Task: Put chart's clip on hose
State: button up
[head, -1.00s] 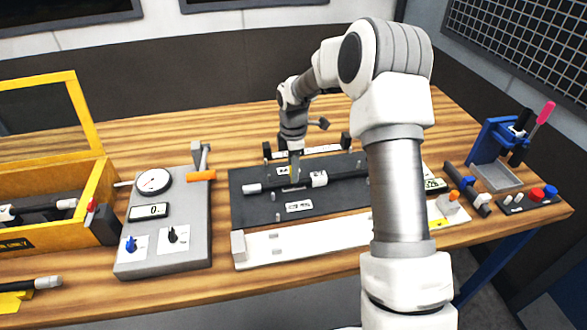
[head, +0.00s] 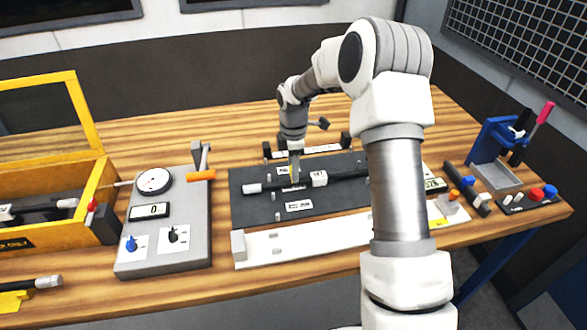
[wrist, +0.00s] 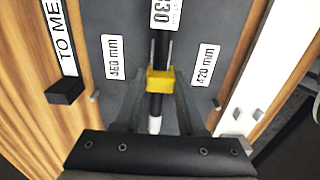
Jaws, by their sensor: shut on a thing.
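The hose (head: 340,176) is a black rod with a white end and a white printed sleeve (head: 319,179), lying across the dark board. My gripper (head: 295,180) points down at the hose, left of the sleeve. In the wrist view, a yellow clip (wrist: 160,80) sits across the hose (wrist: 155,104) between my fingers. My gripper (wrist: 160,95) is shut on this clip. The clip touches or overlaps the hose; I cannot tell whether it is fully seated. The hose's white end (wrist: 155,125) shows nearer the gripper body. I cannot identify the chart.
The dark board (head: 245,213) has small pegs and length labels, including a "460 mm" label (wrist: 117,58) and a "420 mm" label (wrist: 206,65). A gauge box (head: 185,235) stands left, beside a yellow crate (head: 55,238). A blue stand (head: 494,140) is at right.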

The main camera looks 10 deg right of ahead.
jog(key=shift+f+b, duration=0.7)
jog(key=shift+f, duration=0.6)
dwell(0.4)
jog(key=o, duration=1.1)
jog(key=shift+c, duration=0.2)
jog(key=shift+r+p, duration=2.45)
jog(key=shift+r, duration=1.1)
